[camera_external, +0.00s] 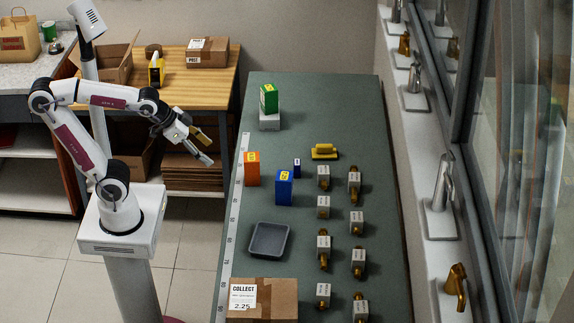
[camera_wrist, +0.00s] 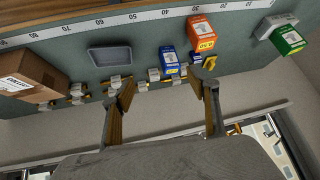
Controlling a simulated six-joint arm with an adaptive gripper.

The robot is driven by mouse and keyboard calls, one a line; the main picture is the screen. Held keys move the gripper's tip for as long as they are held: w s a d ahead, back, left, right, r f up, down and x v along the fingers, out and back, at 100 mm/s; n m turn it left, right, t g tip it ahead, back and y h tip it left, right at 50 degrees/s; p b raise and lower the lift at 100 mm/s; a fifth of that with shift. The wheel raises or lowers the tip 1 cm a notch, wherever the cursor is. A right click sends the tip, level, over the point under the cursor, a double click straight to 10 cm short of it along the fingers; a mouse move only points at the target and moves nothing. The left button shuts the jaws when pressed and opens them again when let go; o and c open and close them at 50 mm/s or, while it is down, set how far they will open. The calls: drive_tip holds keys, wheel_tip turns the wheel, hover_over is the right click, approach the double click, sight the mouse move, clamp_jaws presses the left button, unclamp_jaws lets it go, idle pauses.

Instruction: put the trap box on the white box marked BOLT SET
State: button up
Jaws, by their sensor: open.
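A green box (camera_external: 268,98) with a yellow label rests on top of a white box (camera_external: 269,121) at the far left of the green bench. Both also show at the right of the wrist view, the green box (camera_wrist: 288,41) and the white box (camera_wrist: 270,24). An orange box (camera_external: 252,168) and a blue box (camera_external: 284,187) stand apart, nearer the bench's middle left. The lettering is too small to read, so I cannot tell which is the trap box or confirm BOLT SET. My gripper (camera_external: 206,148) is open and empty, left of the bench edge, away from all boxes.
A grey tray (camera_external: 269,240) and a cardboard box labelled COLLECT (camera_external: 262,300) occupy the near bench. Several tagged brass fittings stand in two columns to the right. A yellow tool (camera_external: 324,151) and a small blue item (camera_external: 297,168) lie behind the blue box.

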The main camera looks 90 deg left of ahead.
drive_tip(key=s+d+f+m+g+h, duration=0.1)
drive_tip(key=s+d+f+h, duration=0.1)
drive_tip(key=s+d, duration=0.5)
drive_tip(key=shift+s+d+f+m+g, duration=0.2)
drive_tip(key=shift+s+f+m+g, duration=0.15)
drive_tip(key=shift+s, duration=0.6)
